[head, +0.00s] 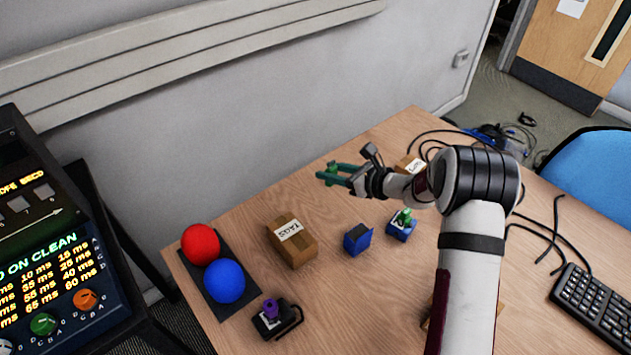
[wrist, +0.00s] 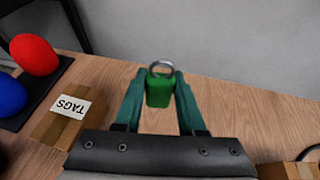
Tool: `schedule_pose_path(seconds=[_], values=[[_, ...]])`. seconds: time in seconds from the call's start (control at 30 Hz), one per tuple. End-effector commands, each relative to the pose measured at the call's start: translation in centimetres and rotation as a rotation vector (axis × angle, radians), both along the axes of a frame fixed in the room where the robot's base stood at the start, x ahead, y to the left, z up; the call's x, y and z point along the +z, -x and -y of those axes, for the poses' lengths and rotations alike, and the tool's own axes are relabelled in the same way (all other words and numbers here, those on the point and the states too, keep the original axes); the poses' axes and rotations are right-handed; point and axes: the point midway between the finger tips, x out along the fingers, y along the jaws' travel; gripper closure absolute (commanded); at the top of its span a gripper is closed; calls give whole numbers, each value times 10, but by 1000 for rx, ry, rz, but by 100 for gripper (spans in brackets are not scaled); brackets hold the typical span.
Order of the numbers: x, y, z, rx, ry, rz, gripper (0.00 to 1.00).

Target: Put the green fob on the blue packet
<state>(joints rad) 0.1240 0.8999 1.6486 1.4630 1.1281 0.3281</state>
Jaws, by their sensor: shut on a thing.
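My gripper (head: 326,174) is shut on the green fob (wrist: 159,93), which has a metal ring on top. The fob sits between the teal fingertips and also shows small in the head view (head: 332,168). My gripper holds it above the far part of the desk. The blue packet (head: 357,240) stands on the desk, nearer the head camera than my gripper and a little to its right. Nothing shows on top of it. The packet is not seen in the wrist view.
A TAGS box (head: 293,246) stands left of the packet. A blue item with a green top (head: 401,229) stands close on its right. Red (head: 200,243) and blue (head: 224,281) balls, a dark item with a purple top (head: 271,314), cables and a keyboard (head: 598,308) are around.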

Motion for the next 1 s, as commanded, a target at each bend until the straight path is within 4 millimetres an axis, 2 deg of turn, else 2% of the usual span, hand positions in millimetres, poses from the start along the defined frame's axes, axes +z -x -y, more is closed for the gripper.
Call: schedule_pose_path(seconds=[0.13,0.27,0.43,0.5,0.6,0.67,0.73,1.0], values=[[12,12,35,-22,5,2,100],[28,42,85,-55,12,4,100],[50,101,146,-109,11,1,100],[58,124,162,-127,7,0,100],[65,148,174,-145,1,-1,100],[65,154,174,-147,-2,-2,100],[59,153,163,-145,-4,-4,100],[9,119,90,-143,-3,-7,100]])
